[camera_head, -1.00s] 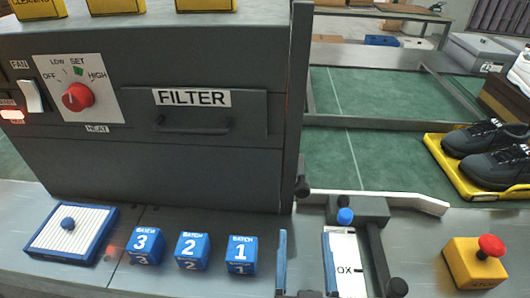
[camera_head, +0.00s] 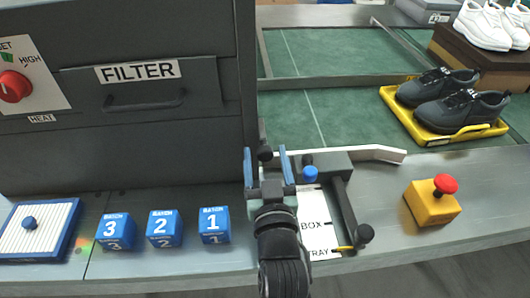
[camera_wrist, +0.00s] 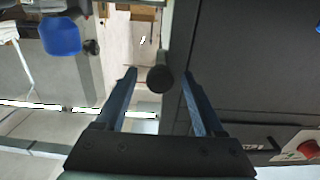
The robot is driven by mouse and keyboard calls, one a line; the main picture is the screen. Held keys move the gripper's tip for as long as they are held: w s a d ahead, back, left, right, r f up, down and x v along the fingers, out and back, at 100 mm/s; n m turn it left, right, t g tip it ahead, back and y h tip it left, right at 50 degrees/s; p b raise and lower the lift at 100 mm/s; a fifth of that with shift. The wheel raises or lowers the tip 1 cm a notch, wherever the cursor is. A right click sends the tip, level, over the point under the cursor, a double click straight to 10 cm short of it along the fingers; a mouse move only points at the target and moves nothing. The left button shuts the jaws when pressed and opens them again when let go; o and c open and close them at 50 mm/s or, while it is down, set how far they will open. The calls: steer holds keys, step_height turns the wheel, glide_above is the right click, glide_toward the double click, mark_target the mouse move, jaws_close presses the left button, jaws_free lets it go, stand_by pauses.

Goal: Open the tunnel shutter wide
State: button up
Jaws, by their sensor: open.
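The grey tunnel (camera_head: 130,140) fills the left of the head view. A dark upright panel edge (camera_head: 246,80) stands at its right end, likely the shutter; its opening is not clearly visible. A dark round knob (camera_head: 264,153) sits low at this edge. My gripper (camera_head: 267,152) is open, its two blue fingers pointing at the tunnel end, with the knob between or just beyond the tips.
Right of my gripper are a blue-topped knob (camera_head: 309,173), a BOX/TRAY plate (camera_head: 316,222) and a yellow stop button box (camera_head: 432,204). Blue batch cubes (camera_head: 214,225) stand at left. A yellow tray (camera_head: 445,133) with black shoes rests on the green belt (camera_head: 340,120).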

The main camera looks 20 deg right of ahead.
steer(key=shift+w+d, duration=0.15)
steer(key=shift+w, duration=0.45)
jaws_close()
stand_by(1.1)
